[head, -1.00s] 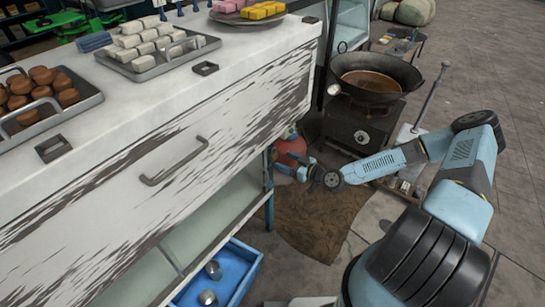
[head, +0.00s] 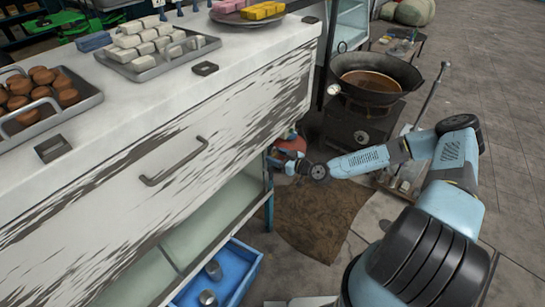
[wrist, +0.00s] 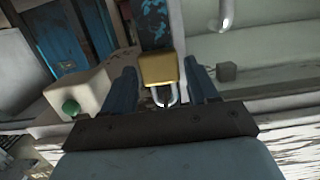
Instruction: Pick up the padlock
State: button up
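The padlock (wrist: 158,68) has a brass body and a silver shackle. In the wrist view it lies between the two blue fingers of my gripper (wrist: 163,76), with its shackle toward the palm. My gripper is open, and a gap shows between the padlock and each finger. A dark blue, scuffed post (wrist: 152,22) is directly behind the padlock. In the head view my gripper (head: 279,163) is at the cabinet's right corner, partly hidden. I cannot make out the padlock in the head view.
A white worn cabinet (head: 170,165) with a drawer handle fills the left. A blue open drawer (head: 245,272) with metal items is below. A wok (head: 372,78) on a stove stands behind my arm. A brown mat (head: 315,215) lies on the floor.

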jog(key=c, duration=0.9)
jog(key=shift+r, duration=0.15)
jog(key=shift+r, duration=0.6)
jog(key=f+v, duration=0.2)
jog(key=v, duration=1.6)
jog(key=shift+f, duration=0.35)
